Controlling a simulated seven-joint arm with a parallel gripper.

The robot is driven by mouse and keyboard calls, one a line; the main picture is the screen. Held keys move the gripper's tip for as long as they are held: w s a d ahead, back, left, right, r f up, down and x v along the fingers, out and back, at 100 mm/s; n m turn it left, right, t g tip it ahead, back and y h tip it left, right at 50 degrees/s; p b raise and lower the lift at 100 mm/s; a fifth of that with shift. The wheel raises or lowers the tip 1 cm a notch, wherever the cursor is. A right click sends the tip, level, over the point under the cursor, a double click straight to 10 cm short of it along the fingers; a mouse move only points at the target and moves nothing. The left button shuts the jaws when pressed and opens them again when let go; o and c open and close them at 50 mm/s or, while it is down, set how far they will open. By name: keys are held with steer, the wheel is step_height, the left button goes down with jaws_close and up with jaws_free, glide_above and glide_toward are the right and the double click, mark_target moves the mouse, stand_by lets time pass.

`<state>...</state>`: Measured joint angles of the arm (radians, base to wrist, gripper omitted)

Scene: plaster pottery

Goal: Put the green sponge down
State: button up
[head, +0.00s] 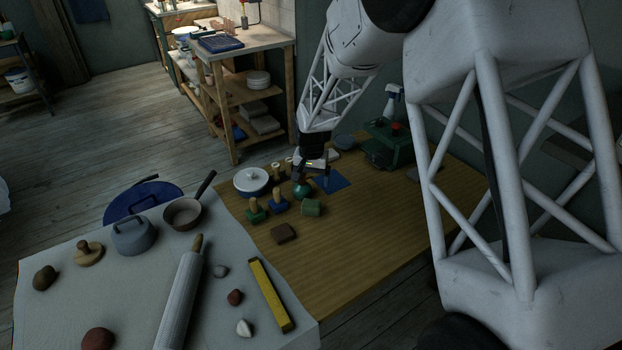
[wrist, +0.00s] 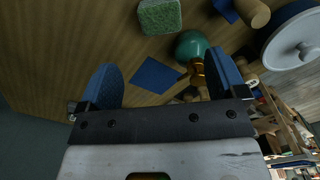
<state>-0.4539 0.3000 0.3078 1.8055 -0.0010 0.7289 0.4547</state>
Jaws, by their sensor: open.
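The green sponge (head: 311,207) lies on the wooden tabletop (head: 350,235), in front of a blue square (head: 332,182). In the wrist view the sponge (wrist: 160,16) is at the top edge, clear of both fingers. My gripper (head: 309,180) is over the table behind the sponge. In the wrist view its blue fingers (wrist: 163,78) are wide apart with nothing held between them. The blue square (wrist: 154,75) shows on the table beyond the gap.
A teal ball (head: 302,191) is close by my gripper. Wooden-handled stamps (head: 255,211), a lidded white pot (head: 251,181) and a brown block (head: 284,234) stand nearby. A green machine (head: 386,145) is at the back. The table's right front is clear.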

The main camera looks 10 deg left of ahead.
stand_by(0.6)
steer(key=s+d+r+t, duration=0.1)
steer(key=s+d+r, duration=0.7)
steer(key=d+r, duration=0.25)
steer(key=s+d+r, duration=0.7)
steer(key=d+r, duration=0.3)
steer(key=d, duration=0.1)
steer(key=s+d+r, duration=0.1)
steer(key=s+d, duration=0.3)
steer(key=s, duration=0.4)
steer(key=s+d+r+t, duration=0.1)
steer(key=s+d+r, duration=0.1)
steer(key=s+d, duration=0.3)
steer(key=s+d+r, duration=0.1)
steer(key=s+d, duration=0.3)
steer(key=s, duration=0.9)
steer(key=shift+d+r+t, duration=0.15)
steer(key=shift+r+t, duration=0.15)
steer(key=shift+r, duration=0.1)
steer(key=shift+c, duration=1.2)
steer(key=shift+w, duration=0.1)
